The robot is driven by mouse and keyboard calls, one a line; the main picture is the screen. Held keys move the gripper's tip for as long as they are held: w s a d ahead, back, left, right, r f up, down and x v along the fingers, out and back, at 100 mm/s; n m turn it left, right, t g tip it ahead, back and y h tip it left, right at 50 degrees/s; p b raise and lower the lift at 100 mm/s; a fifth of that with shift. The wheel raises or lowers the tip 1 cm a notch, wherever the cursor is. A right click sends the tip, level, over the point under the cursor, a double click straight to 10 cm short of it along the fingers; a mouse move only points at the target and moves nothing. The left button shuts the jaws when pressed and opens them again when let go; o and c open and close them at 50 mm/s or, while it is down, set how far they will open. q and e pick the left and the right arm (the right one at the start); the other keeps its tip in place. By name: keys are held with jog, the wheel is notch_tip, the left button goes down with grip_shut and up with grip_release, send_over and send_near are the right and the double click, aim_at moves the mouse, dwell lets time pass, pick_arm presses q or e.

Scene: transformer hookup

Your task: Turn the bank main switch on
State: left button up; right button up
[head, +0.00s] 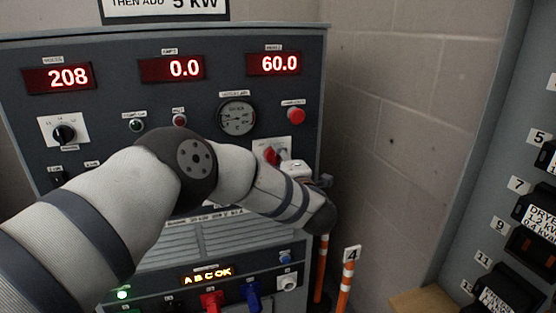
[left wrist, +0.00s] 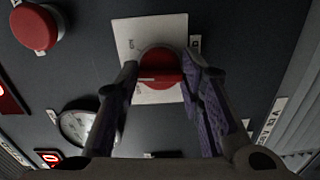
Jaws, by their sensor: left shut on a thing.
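The red rotary switch knob (head: 270,154) sits on a white plate (head: 258,146) on the grey panel's right side. My left gripper (head: 283,160) is at it and hides part of knob and plate. In the left wrist view, the fingers of the left gripper (left wrist: 160,72) are on either side of the round red knob (left wrist: 162,62), shut on it. A pale pointer line on the knob lies roughly level across that picture. The plate's lettering (left wrist: 135,44) is too small to read. My right gripper is not in view.
A red push button (head: 296,115) is just above the switch and shows in the left wrist view (left wrist: 34,27). The displays (head: 172,68) read 208, 0.0 and 60.0. A breaker panel (head: 520,190) stands at right.

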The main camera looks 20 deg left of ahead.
pick_arm(q)
jog(key=m, duration=0.4)
jog(key=shift+f+m, duration=0.1)
jog(key=shift+m, duration=2.1)
jog(key=o, duration=1.2)
jog(key=shift+c, duration=0.2)
jog(key=shift+s, duration=0.15)
